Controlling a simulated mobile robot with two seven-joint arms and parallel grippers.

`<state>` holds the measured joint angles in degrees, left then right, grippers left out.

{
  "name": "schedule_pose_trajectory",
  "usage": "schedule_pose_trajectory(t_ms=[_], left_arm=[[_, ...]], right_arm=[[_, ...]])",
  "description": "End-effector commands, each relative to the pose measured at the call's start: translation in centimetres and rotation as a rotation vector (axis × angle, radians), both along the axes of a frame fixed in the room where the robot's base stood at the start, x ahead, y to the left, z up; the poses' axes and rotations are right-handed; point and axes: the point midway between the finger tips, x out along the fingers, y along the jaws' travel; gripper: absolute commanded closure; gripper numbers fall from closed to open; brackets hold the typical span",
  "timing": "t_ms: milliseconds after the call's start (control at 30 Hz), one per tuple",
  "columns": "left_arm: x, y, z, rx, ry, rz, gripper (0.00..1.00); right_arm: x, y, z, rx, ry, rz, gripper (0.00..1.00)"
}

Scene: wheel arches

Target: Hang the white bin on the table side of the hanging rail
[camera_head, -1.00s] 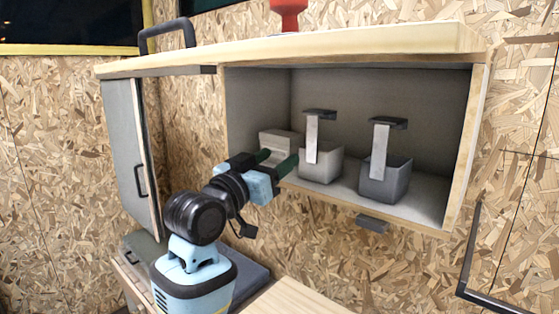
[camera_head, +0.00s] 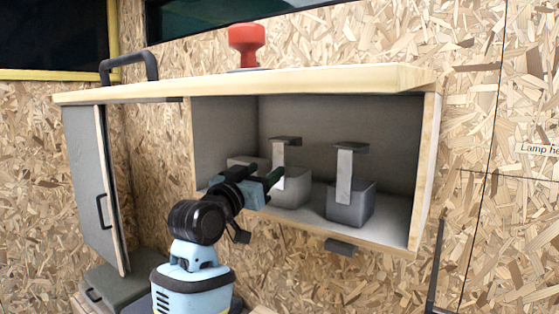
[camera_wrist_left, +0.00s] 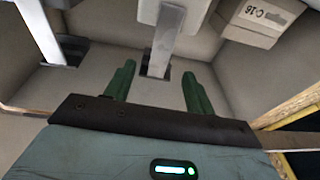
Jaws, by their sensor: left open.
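The white bin (camera_head: 294,188), pale grey-white with an upright strip and dark hook top, stands in the open cabinet (camera_head: 428,170), left of a darker grey bin (camera_head: 352,204) of like shape. My left gripper (camera_head: 264,175) reaches into the cabinet from the left, its green fingers open at the white bin's left side. In the left wrist view the open fingers (camera_wrist_left: 159,72) point toward a pale upright strip (camera_wrist_left: 165,42), which appears between them; contact cannot be told. I cannot make out the hanging rail. My right gripper is not in view.
A pale box (camera_head: 243,162) stands left of the white bin; a box marked C-16 (camera_wrist_left: 262,14) shows in the wrist view. The cabinet door (camera_head: 92,190) hangs open at left. A red object (camera_head: 246,44) stands on the cabinet top. A grey-green case (camera_head: 118,285) lies below left.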

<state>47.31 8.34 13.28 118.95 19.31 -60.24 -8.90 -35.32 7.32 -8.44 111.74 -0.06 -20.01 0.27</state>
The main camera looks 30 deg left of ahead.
Motion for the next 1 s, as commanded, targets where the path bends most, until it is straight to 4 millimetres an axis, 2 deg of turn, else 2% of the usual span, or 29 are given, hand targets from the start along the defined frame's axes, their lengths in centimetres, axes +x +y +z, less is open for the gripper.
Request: schedule_pose_trajectory(t_ms=[600,1000], left_arm=[[6.1,-0.1,1.3,0.000,0.000,0.001,0.45],[7.6,-0.1,1.6,0.001,0.000,0.001,0.45]], right_arm=[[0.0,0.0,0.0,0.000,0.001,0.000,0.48],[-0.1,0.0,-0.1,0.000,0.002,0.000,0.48]])
